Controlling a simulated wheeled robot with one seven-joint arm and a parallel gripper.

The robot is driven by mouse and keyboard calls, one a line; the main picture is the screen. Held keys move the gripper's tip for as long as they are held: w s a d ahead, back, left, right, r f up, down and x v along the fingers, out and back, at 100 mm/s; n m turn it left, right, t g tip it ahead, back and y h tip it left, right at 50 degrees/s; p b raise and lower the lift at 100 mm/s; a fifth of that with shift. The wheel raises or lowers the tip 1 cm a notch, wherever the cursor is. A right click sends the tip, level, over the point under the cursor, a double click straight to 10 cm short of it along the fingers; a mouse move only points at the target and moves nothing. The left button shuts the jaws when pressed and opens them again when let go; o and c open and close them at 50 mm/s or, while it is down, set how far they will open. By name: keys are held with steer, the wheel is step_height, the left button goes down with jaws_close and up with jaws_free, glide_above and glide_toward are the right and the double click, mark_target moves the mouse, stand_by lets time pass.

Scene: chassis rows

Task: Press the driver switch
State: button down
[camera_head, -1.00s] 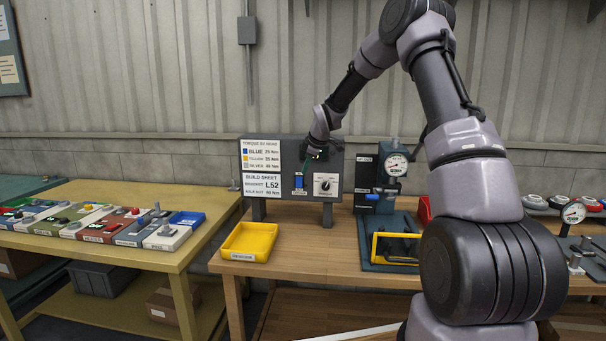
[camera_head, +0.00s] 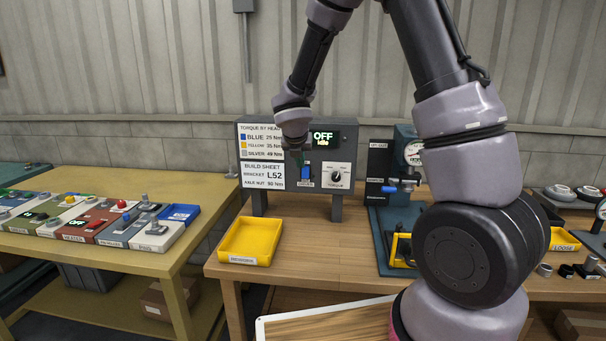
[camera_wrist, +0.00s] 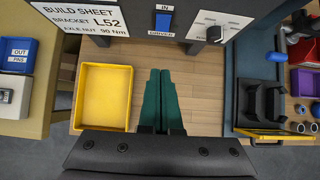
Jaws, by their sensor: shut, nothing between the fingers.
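The driver switch is a blue rocker (camera_head: 306,170) on the front of a grey control panel (camera_head: 345,150). In the wrist view the switch (camera_wrist: 163,21) stands near the top, with "IN" above it and a label below. My gripper (camera_wrist: 160,72) is shut and empty; its green fingers lie below the switch in that picture, with a visible gap. In the head view my gripper (camera_head: 299,157) hangs in front of the panel, just above and left of the switch. Its fingertips are small and partly hidden there. The panel display (camera_head: 323,138) reads "OFF Idle".
A torque dial (camera_head: 337,177) sits right of the switch. A yellow tray (camera_head: 250,241) stands on the wooden bench, below left of the panel. A press with a gauge (camera_head: 413,153) stands to the right. Bench space before the panel is clear.

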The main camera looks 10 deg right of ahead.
mark_target(305, 172)
steer(key=w+r+x, duration=0.1)
steer(key=w+x, duration=0.1)
steer(key=x, duration=1.1)
steer(key=shift+d+r, duration=0.35)
steer(key=shift+r, duration=0.1)
steer(key=shift+w, duration=0.1)
